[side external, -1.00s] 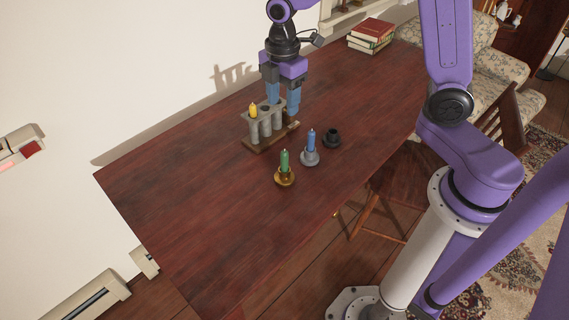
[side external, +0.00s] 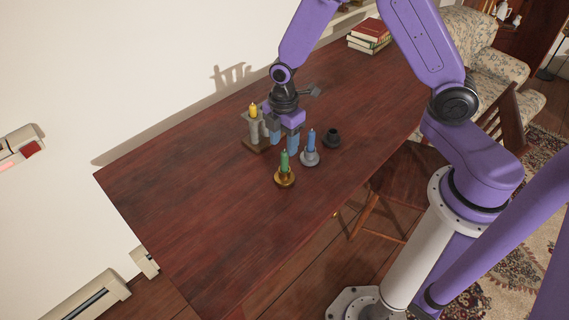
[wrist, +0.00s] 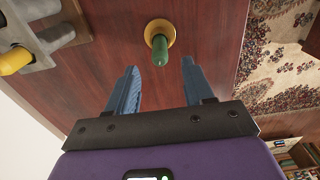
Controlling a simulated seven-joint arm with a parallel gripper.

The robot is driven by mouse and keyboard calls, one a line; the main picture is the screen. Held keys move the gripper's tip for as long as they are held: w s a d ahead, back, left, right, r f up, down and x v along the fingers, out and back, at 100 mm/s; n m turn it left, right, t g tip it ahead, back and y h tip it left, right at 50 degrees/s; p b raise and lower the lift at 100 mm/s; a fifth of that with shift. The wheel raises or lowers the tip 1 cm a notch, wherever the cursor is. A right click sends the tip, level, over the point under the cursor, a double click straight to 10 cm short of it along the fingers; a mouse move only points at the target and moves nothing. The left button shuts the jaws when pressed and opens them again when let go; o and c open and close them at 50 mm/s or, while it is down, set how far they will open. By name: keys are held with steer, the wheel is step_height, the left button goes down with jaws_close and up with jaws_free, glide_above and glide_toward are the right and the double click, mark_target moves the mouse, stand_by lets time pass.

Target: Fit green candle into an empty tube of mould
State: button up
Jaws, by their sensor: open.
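The green candle (side external: 284,161) stands upright in a brass holder (side external: 285,178) near the middle of the table. In the wrist view the green candle (wrist: 160,50) and its holder (wrist: 168,27) lie beyond the fingertips, between their lines. My gripper (side external: 284,141) is open and empty, above the table between the mould and the candles; its fingers (wrist: 160,66) show apart in the wrist view. The grey mould (side external: 256,130) on its wooden base has a yellow candle (side external: 253,109) in its leftmost tube.
Books (side external: 370,36) lie at the far end. The table's left part (side external: 180,190) is clear.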

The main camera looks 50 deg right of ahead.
mark_target(284, 151)
steer(key=shift+d+f, duration=0.15)
steer(key=shift+f, duration=2.05)
steer(key=shift+c, duration=0.3)
jaws_close()
